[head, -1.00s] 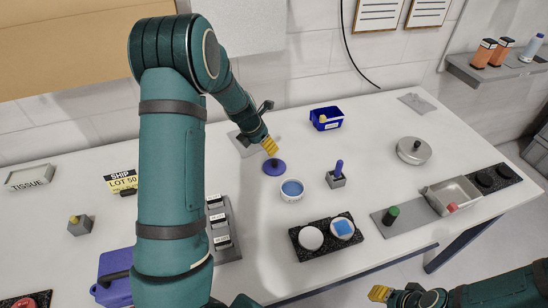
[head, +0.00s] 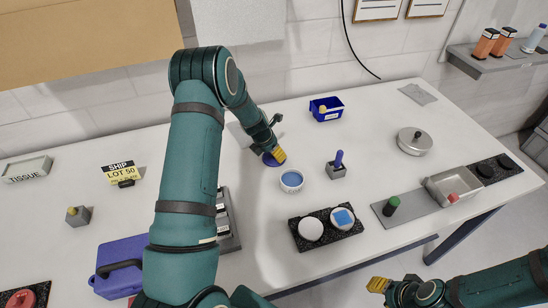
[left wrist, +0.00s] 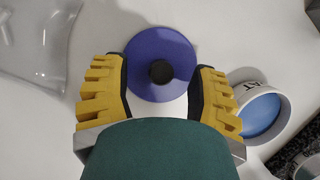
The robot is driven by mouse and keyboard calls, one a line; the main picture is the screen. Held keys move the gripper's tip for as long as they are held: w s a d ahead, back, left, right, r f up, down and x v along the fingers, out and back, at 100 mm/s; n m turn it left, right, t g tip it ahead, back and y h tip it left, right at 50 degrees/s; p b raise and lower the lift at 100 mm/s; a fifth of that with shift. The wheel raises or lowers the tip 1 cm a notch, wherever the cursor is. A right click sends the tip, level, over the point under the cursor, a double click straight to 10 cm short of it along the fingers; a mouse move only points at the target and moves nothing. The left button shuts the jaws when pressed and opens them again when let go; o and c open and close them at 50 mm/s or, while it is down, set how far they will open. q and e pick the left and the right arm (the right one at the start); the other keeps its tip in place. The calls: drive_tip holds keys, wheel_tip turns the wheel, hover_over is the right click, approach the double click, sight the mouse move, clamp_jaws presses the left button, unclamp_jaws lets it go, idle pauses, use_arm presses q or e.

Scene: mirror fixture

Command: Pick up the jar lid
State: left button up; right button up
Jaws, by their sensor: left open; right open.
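The jar lid is a blue-purple disc with a dark round knob; it lies on the table and shows whole in the left wrist view (left wrist: 162,52). In the head view the jar lid (head: 269,160) is partly hidden by my left gripper (head: 279,152). In the left wrist view the yellow fingers of my left gripper (left wrist: 158,95) stand open, one on each side of the lid's near part, with the knob between them in the picture. I cannot tell how high they are above it. My right gripper (head: 378,285) is open and empty beyond the table's front edge.
A white jar with blue inside (head: 291,181) stands close to the lid. A grey holder with a blue handle (head: 337,170), a blue bin (head: 327,109) and a black tray with two round pads (head: 299,239) are nearby. A clear sheet (left wrist: 40,40) lies left of the lid.

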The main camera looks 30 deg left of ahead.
use_arm(q)
drive_tip(key=shift+w+d+f, duration=0.1)
drive_tip(key=shift+w+f, duration=0.2)
drive_tip(key=shift+f, duration=0.35)
drive_tip(key=shift+c, duration=0.4)
clamp_jaws()
drive_tip(key=shift+r, duration=0.1)
